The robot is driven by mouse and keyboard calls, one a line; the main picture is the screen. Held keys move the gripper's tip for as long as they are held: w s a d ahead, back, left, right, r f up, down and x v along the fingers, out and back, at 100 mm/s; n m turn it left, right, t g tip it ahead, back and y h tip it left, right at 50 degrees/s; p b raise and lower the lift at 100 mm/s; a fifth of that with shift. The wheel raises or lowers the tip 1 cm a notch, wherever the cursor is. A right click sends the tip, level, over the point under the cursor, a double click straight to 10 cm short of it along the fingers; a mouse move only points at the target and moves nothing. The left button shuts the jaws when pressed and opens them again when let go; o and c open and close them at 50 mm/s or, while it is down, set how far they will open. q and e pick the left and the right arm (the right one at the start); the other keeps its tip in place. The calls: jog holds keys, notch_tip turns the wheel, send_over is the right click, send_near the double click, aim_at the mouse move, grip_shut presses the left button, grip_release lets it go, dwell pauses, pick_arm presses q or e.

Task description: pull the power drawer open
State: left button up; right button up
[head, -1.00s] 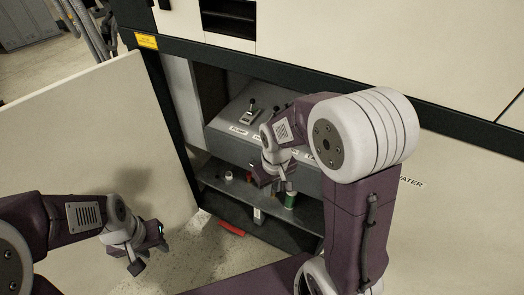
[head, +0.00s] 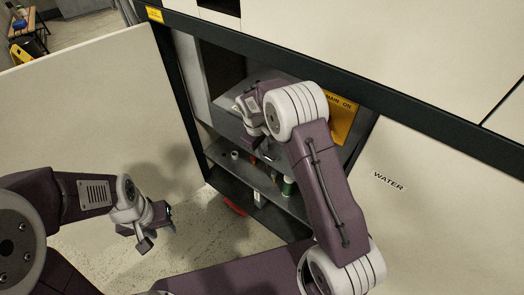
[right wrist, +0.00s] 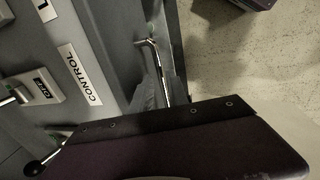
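The grey control unit (head: 222,102) sits inside the open cabinet in the head view, largely covered by my right arm. No label reading "power" is legible, so I cannot tell which part is the power drawer. My right gripper (head: 258,128) is at the front of this unit; its fingers are too small and covered to judge. In the right wrist view a grey panel with a "CONTROL" label (right wrist: 80,75) and an "OFF" switch (right wrist: 42,91) is close by, with a thin metal bar (right wrist: 158,72) beside it. My left gripper (head: 156,228) is open and empty, left of the cabinet.
A cream door panel (head: 85,110) stands open at the left. A yellow "MAIN ON" sign (head: 343,112) is right of my right arm. A lower shelf (head: 222,151) holds a green can (head: 288,186) and small items. A red object (head: 234,208) lies low down.

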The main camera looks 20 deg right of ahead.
jog(key=shift+w+f, duration=0.1)
jog(key=shift+f, duration=0.55)
grip_shut()
dwell(0.9)
